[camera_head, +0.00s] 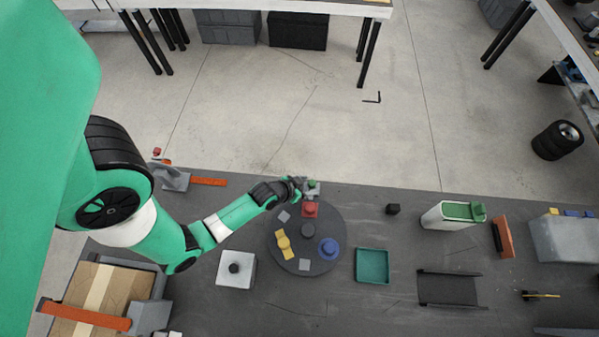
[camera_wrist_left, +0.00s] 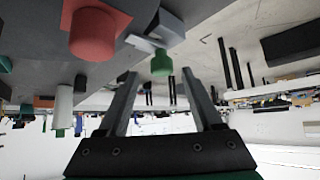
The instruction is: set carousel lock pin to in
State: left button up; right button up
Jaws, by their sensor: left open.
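The round dark carousel (camera_head: 333,223) lies on the grey bench, with a red, a yellow and a blue piece on it. At its far edge is a small grey block with a green knob (camera_head: 313,184), which looks like the lock pin. In the left wrist view the green knob (camera_wrist_left: 161,64) sits on a pale fitting beside a grey block. My left gripper (camera_head: 303,187) is at this knob, open and empty. In the left wrist view its fingers (camera_wrist_left: 158,74) point toward the knob, which appears between their tips; contact cannot be told. My right gripper is out of view.
The red piece (camera_head: 310,209) is close to my left gripper and shows large in the left wrist view (camera_wrist_left: 94,34). A white block (camera_head: 236,270) and a teal tray (camera_head: 372,266) flank the carousel. A small black cube (camera_head: 393,209) stands to the right.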

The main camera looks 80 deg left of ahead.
pick_arm(q)
jog(key=p+v, duration=0.1)
jog(key=v, duration=0.7)
jog(key=shift+s+r+p, duration=0.2)
jog(key=shift+p, duration=0.2)
jog(key=shift+d, duration=0.1)
